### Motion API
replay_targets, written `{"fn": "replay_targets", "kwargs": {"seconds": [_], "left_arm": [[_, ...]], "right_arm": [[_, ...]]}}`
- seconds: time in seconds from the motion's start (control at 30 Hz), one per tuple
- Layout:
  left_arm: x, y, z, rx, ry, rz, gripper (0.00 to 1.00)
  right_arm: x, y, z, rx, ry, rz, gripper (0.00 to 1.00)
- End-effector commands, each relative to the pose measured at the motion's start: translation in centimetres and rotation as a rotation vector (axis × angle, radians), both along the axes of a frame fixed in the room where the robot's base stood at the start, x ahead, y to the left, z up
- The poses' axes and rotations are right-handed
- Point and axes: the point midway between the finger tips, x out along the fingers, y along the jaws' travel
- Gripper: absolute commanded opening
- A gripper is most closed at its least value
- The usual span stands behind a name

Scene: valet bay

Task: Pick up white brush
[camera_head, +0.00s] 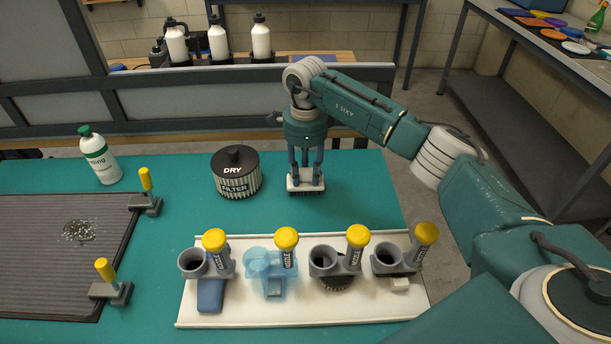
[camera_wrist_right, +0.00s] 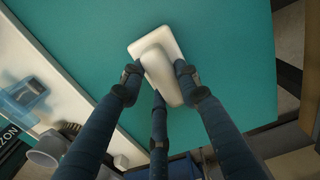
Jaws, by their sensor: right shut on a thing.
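The white brush (camera_head: 306,184) stands on the green table top, bristles down, near the table's back right part. In the right wrist view its white back and raised grip (camera_wrist_right: 139,49) show between the fingers. My right gripper (camera_head: 306,166) comes down from above and is shut on the brush, with fingers on both sides of its grip. In the right wrist view my right gripper (camera_wrist_right: 158,82) covers part of the brush. The brush looks to be at table height; I cannot tell whether it is lifted. My left gripper is not in view.
A black-lidded dry filter (camera_head: 236,175) stands left of the brush. A white board (camera_head: 207,318) with several grey holders and yellow-capped tubes lies in front. A white bottle with a green cap (camera_head: 98,158) and a dark ribbed mat (camera_head: 40,255) are at left.

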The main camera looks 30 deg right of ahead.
Motion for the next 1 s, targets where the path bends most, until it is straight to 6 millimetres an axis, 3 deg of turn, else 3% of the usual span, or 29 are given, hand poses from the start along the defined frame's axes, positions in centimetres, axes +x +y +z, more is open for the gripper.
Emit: {"fn": "replay_targets", "kwargs": {"seconds": [0.27, 0.7, 0.9, 1.0], "left_arm": [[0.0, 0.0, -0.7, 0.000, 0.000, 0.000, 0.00], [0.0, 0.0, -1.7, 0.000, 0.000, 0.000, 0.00], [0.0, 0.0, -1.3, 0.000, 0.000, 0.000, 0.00], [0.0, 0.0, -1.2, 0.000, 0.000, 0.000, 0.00]], "right_arm": [[0.2, 0.0, 3.8, 0.000, -0.007, -0.001, 0.03], [0.1, 0.0, 15.3, 0.000, -0.005, -0.001, 0.02], [0.1, 0.0, 18.6, -0.001, -0.003, 0.000, 0.02], [0.1, 0.0, 19.3, 0.000, -0.002, -0.001, 0.02]]}}
